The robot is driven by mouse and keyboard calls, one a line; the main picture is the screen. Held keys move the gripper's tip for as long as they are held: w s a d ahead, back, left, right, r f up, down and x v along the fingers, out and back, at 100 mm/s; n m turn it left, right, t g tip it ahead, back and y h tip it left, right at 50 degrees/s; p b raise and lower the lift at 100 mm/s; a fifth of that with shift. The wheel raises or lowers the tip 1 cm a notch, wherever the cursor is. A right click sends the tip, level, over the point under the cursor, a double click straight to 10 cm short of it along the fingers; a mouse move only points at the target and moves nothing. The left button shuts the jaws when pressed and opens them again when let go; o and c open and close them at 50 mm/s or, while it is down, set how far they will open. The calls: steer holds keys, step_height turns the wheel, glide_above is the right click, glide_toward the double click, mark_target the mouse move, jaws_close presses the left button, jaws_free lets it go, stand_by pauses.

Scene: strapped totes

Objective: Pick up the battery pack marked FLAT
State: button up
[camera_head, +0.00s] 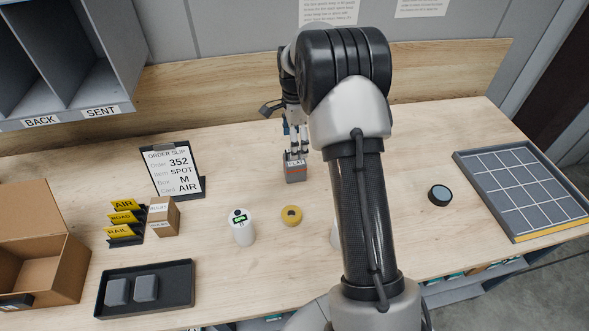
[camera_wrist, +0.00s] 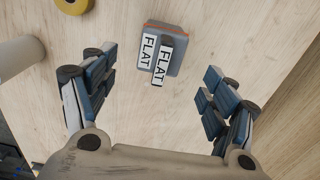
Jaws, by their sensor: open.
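The battery pack marked FLAT (camera_head: 295,169) is a small grey block with an orange stripe, standing on the wooden table near the middle. In the wrist view the pack (camera_wrist: 172,40) shows white labels reading FLAT. My gripper (camera_head: 296,148) is just above and behind the pack in the head view. In the wrist view my gripper (camera_wrist: 158,90) is open, with one blue-padded finger to each side and the pack ahead between them. The fingers do not touch it.
A black tray (camera_head: 180,297) holds two grey blocks. An order slip stand (camera_head: 172,171) is at left, a dark round puck (camera_head: 439,195) and a gridded tray (camera_head: 464,158) at right.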

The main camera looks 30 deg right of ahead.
mark_target(295, 161)
step_height(295, 161, down, 9)
steer(key=shift+w+b, duration=0.1)
steer(key=shift+b, duration=1.1)
steer(key=shift+r, duration=0.1)
steer(key=shift+c, duration=0.2)
jaws_close()
